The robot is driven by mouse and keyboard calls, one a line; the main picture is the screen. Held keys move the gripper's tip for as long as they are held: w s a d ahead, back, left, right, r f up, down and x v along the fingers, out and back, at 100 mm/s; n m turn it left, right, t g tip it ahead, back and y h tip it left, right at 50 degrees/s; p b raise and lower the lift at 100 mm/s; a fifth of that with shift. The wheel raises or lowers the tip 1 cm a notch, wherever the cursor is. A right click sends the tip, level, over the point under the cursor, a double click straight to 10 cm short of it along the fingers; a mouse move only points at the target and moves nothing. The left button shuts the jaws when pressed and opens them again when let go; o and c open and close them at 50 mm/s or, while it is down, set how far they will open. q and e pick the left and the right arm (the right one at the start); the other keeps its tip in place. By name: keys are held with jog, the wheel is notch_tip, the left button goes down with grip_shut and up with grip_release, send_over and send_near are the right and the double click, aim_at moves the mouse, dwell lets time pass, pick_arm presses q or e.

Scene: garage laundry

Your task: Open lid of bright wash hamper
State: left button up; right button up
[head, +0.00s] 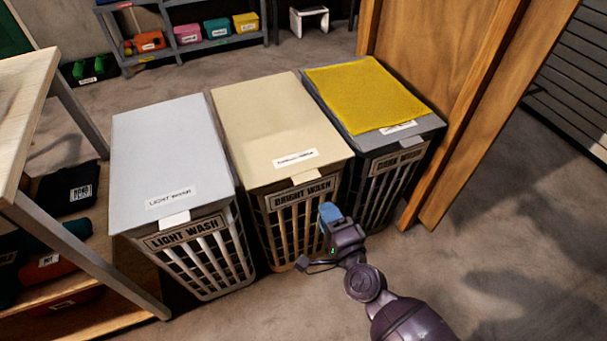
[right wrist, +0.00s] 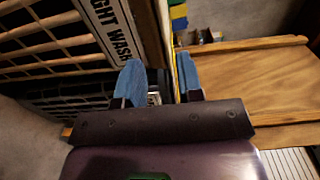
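The bright wash hamper (head: 297,220) is the middle of three, with a slatted tan basket and a "BRIGHT WASH" plate. Its cream lid (head: 268,115) lies shut, with a small tab (head: 306,177) at the front edge. My right gripper (head: 329,213) is in front of the hamper's right front side, below the lid edge. In the right wrist view its two blue fingertips (right wrist: 160,78) are apart, with nothing seen held between them. The hamper's plate (right wrist: 110,28) shows at the upper left there. My left gripper is not in view.
The light wash hamper (head: 172,160) stands to the left, shut. A dark hamper (head: 392,165) with a yellow cloth (head: 366,95) on its lid stands to the right, beside a wooden panel (head: 440,60). A table (head: 25,110) is at left. Floor in front is clear.

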aim_at(308, 180)
jog(key=b+x, duration=0.1)
jog(key=x, duration=0.9)
jog(key=shift+w+a, duration=0.15)
jog(key=shift+w, duration=0.25)
grip_shut()
